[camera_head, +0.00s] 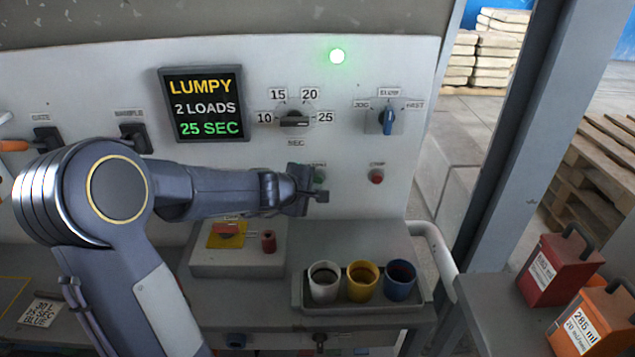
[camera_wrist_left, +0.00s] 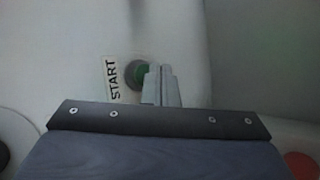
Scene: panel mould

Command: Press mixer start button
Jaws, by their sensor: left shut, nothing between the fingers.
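The green start button (camera_head: 320,175) sits on the white panel, partly hidden by my left gripper in the head view. In the left wrist view the green button (camera_wrist_left: 138,74) stands beside its START label (camera_wrist_left: 112,80). My left gripper (camera_head: 322,196) is shut and empty, with its fingertips (camera_wrist_left: 160,70) overlapping the button's right edge in the wrist view. I cannot tell whether they touch it. My right gripper is not in view.
A red stop button (camera_head: 376,176) is to the right. Above are the timer knob (camera_head: 294,122), the blue speed switch (camera_head: 387,120), a lit green lamp (camera_head: 337,56) and a display (camera_head: 204,103) reading LUMPY, 2 LOADS, 25 SEC. A tray (camera_head: 362,306) of cups stands below.

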